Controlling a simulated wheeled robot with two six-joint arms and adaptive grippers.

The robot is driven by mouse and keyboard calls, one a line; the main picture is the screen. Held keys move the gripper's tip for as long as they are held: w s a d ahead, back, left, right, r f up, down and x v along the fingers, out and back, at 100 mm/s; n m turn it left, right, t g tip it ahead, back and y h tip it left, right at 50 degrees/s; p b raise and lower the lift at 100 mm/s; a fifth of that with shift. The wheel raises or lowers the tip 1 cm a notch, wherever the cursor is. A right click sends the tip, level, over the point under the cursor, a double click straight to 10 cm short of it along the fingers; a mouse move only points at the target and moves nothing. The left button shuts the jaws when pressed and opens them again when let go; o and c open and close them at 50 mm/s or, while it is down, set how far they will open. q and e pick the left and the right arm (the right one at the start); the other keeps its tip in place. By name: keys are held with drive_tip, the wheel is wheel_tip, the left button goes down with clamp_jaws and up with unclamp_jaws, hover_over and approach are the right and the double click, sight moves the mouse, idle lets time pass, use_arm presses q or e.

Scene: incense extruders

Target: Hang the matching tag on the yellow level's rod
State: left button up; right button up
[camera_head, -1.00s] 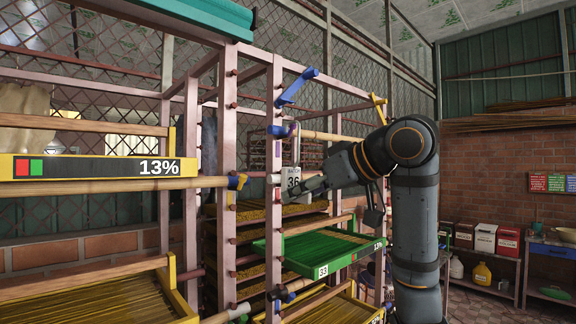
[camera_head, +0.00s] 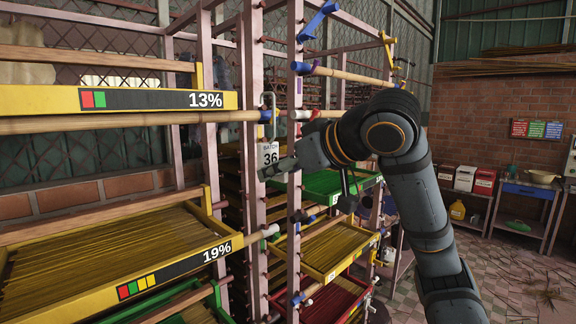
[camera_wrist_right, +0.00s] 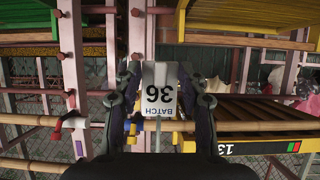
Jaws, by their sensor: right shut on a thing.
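The white tag (camera_head: 269,157) reads BATCH 36 and has a metal hook (camera_head: 269,99) on top. My right gripper (camera_head: 278,172) is shut on it. In the right wrist view the tag (camera_wrist_right: 159,92) shows upside down between the fingers (camera_wrist_right: 160,78). The yellow level marked 13% (camera_head: 160,101) has a bamboo rod (camera_head: 120,123) below its front, ending in a blue holder. The tag's hook appears beside that rod end in the head view. I cannot tell whether it touches or goes around the rod. My left gripper is out of view.
A second yellow tray marked 19% (camera_head: 170,270) sits below. A pink rack post (camera_head: 294,160) with pegs and a blue bracket (camera_head: 316,22) stands close to my right gripper. Green tray (camera_head: 325,183) and other trays fill the rack behind.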

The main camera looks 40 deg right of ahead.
sight(260, 163)
drive_tip(key=w+p, duration=0.2)
drive_tip(key=w, duration=0.1)
drive_tip(key=shift+w+r, duration=0.1)
drive_tip(key=shift+r, duration=0.05)
drive_tip(key=w+p, duration=0.3)
drive_tip(key=shift+a, duration=0.2)
drive_tip(key=shift+w+f+b, duration=0.1)
drive_tip(key=shift+f+b, duration=1.2)
drive_tip(key=shift+f, duration=0.1)
drive_tip(key=o, duration=1.1)
drive_tip(key=shift+o, duration=0.4)
drive_tip(key=shift+o, duration=1.3)
